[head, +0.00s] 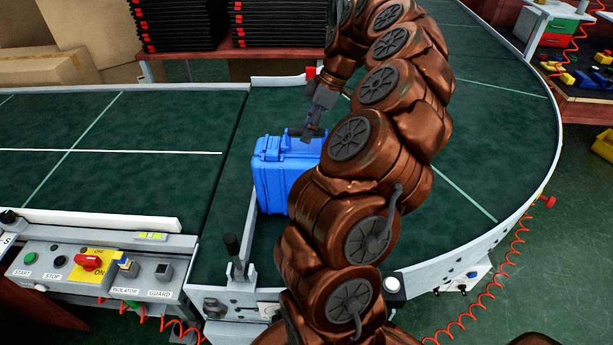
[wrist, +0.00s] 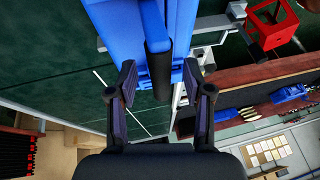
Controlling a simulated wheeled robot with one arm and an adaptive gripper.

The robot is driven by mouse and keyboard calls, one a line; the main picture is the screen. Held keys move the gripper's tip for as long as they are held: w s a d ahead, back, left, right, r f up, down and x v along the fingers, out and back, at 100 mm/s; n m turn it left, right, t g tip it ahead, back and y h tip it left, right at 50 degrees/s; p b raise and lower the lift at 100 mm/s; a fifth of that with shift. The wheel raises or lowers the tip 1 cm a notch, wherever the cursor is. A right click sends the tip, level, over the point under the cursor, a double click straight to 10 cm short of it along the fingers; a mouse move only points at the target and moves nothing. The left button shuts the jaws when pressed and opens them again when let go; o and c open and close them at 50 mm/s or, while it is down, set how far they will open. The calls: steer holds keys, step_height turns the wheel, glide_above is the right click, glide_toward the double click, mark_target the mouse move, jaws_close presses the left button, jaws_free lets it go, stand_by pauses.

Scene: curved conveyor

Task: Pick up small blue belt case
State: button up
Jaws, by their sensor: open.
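One finger is on each side of the handle. I cannot tell whether either finger touches it.
A control panel (head: 95,272) with buttons and a red switch is at the front left. A grey rail (head: 490,238) edges the curved belt (head: 480,110). Stacked black trays (head: 180,22) and cardboard boxes (head: 45,65) are behind.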

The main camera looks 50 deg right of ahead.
steer(key=shift+w+a+f, duration=0.1)
steer(key=shift+a+f, duration=0.15)
steer(key=shift+f, duration=0.3)
jaws_close()
stand_by(0.5)
